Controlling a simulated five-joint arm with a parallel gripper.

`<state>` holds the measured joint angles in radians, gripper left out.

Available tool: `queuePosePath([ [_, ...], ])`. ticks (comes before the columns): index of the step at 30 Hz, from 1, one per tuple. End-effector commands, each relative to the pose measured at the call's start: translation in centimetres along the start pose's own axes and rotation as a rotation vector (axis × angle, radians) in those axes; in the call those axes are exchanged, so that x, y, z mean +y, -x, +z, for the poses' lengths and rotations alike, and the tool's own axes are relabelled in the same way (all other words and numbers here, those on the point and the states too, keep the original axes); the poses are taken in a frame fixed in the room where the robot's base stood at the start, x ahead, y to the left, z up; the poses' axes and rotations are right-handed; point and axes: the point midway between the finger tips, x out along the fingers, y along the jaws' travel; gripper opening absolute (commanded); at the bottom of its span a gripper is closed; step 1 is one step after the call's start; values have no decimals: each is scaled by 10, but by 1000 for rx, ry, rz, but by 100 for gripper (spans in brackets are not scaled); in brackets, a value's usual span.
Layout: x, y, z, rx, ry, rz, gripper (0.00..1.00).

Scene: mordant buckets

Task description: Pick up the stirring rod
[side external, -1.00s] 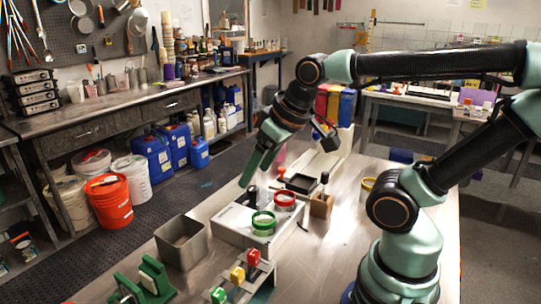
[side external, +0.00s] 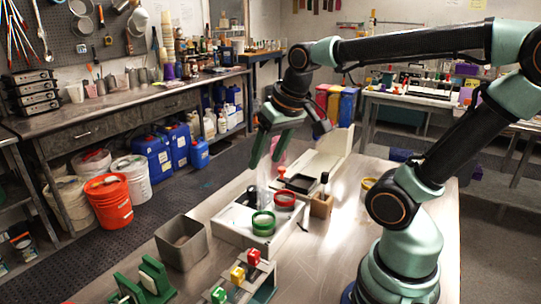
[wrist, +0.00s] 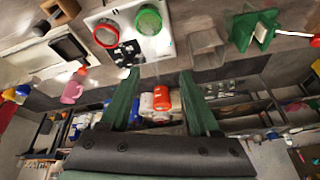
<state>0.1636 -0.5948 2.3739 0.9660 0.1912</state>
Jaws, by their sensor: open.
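My gripper (side external: 265,163) is open and empty, its two green fingers pointing down above the white tray (side external: 228,226). In the wrist view the open fingers (wrist: 160,72) reach toward the edge of the same tray, with nothing between their tips. I cannot make out a stirring rod with certainty. In the wrist view a thin pale shaft with a red end (wrist: 291,33) lies at the green stand (wrist: 255,28) on the right. The tray holds a green-rimmed jar (side external: 263,223), a red-rimmed jar (side external: 285,200) and a small black object (wrist: 126,53).
A grey square bin (side external: 181,242) stands left of the tray. A rack with red, yellow and green pieces (side external: 262,279) is in front. A wooden block (side external: 321,205) and a black shallow tray (side external: 301,184) stand behind. A pink bottle (wrist: 72,92) is near the table edge.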

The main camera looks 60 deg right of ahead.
Motion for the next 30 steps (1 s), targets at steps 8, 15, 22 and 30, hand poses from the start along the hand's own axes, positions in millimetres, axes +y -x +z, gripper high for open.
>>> queuePosePath([
  [8,127,-12,-36,-167,-821,196,63],
  [15,212,-17,-30,-244,-1328,317,63],
  [22,234,-26,-21,-263,-1463,351,63],
  [30,236,-66,-4,-265,-1459,350,63],
])
